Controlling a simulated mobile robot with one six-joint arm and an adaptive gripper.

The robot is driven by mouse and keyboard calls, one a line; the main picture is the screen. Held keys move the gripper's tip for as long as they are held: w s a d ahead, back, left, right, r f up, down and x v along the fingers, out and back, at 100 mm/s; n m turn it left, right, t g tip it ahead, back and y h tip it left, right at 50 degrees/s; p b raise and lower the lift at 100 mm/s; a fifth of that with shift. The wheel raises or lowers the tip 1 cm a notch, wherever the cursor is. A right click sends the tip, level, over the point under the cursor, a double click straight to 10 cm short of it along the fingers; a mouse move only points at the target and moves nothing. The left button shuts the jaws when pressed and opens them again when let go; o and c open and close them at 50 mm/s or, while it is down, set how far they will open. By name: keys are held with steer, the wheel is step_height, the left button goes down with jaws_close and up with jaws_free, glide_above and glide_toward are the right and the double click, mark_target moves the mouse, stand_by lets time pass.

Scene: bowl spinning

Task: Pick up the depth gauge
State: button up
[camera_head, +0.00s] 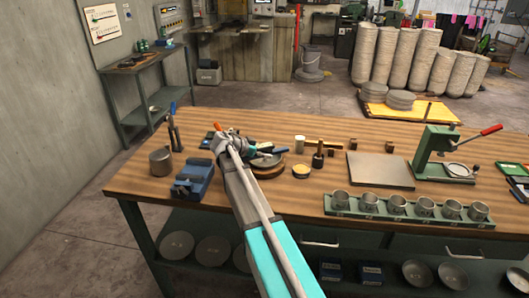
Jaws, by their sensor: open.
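I cannot clearly make out the depth gauge; it may be among the small tools partly hidden by my arm. My arm reaches from the bottom of the view over the wooden workbench (330,135). My gripper (262,153) is open, low over the back middle-left of the bench. It is beside or above a round wooden board (268,172) with dark and metal pieces on it. The fingertips are small and blend with these pieces, so contact cannot be told. I see nothing held.
Left of my arm are a blue vise (193,180), a metal cylinder (160,161) and an upright tool (174,132). To the right are a dark-handled stamp (318,156), a flat grey plate (380,169), a rack of several metal cups (408,210) and a green lever press (436,152).

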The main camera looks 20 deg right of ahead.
mark_target(267, 144)
jaws_close()
stand_by(0.3)
steer(key=shift+r, duration=0.2)
step_height(267, 144, up, 3)
steer(key=p, duration=0.3)
steer(key=s+r+p, duration=0.9)
steer(key=s+p, duration=0.1)
steer(key=s, duration=0.4)
steer(key=shift+d+r, duration=0.15)
steer(key=shift+r, duration=0.2)
